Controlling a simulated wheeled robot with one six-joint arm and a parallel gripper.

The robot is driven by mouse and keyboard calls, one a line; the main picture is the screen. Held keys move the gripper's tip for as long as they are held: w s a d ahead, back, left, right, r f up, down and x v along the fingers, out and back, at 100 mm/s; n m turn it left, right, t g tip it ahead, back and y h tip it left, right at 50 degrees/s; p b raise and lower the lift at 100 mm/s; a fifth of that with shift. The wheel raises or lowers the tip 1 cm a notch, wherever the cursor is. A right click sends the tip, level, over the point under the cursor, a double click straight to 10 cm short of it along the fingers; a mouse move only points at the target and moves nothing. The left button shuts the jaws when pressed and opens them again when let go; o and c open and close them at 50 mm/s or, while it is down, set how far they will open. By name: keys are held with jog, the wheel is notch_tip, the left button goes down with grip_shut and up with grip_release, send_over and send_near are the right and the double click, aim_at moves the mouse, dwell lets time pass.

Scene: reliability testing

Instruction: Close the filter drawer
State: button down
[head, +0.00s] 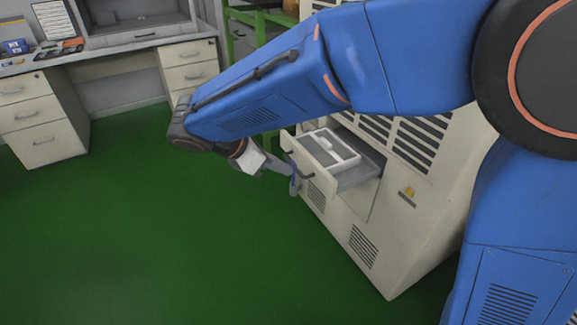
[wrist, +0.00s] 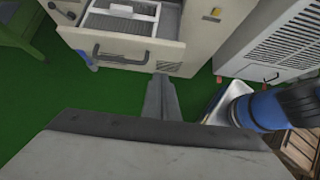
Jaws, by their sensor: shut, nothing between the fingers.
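The filter drawer (head: 347,176) stands pulled out of the beige cabinet (head: 410,235) in the head view, with a pale filter (head: 329,148) lying in it. In the wrist view the drawer front (wrist: 110,48) with its dark handle (wrist: 121,58) is at the upper left. My gripper (head: 290,178) is near the drawer front in the head view. In the wrist view my gripper (wrist: 162,82) has its fingers together and empty, pointing toward the lower right part of the drawer front. I cannot tell whether the fingertips touch it.
A desk with drawers (head: 45,115) and a second drawer unit (head: 188,62) stand at the left. A green frame (head: 240,30) is behind my arm. In the wrist view a white vented unit (wrist: 268,45) stands at the right. The green floor (head: 150,240) in front is clear.

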aim_at(321, 176)
jog(key=shift+w+d+f, duration=0.9)
jog(key=shift+d+f, duration=0.05)
jog(key=shift+d, duration=0.4)
jog(key=shift+w+d+f, duration=0.9)
jog(key=shift+d, duration=0.45)
jog(key=shift+w+d+f, duration=0.9)
jog(key=shift+d+f, duration=0.05)
jog(key=shift+d, duration=0.4)
jog(key=w+d, duration=0.3)
jog(key=d, duration=0.1)
jog(key=w+d, duration=0.3)
jog(key=d, duration=0.2)
jog(key=w+d, duration=0.3)
jog(key=d, duration=0.1)
jog(key=shift+w+d, duration=0.1)
jog(key=shift+d, duration=0.2)
jog(key=shift+a, duration=0.1)
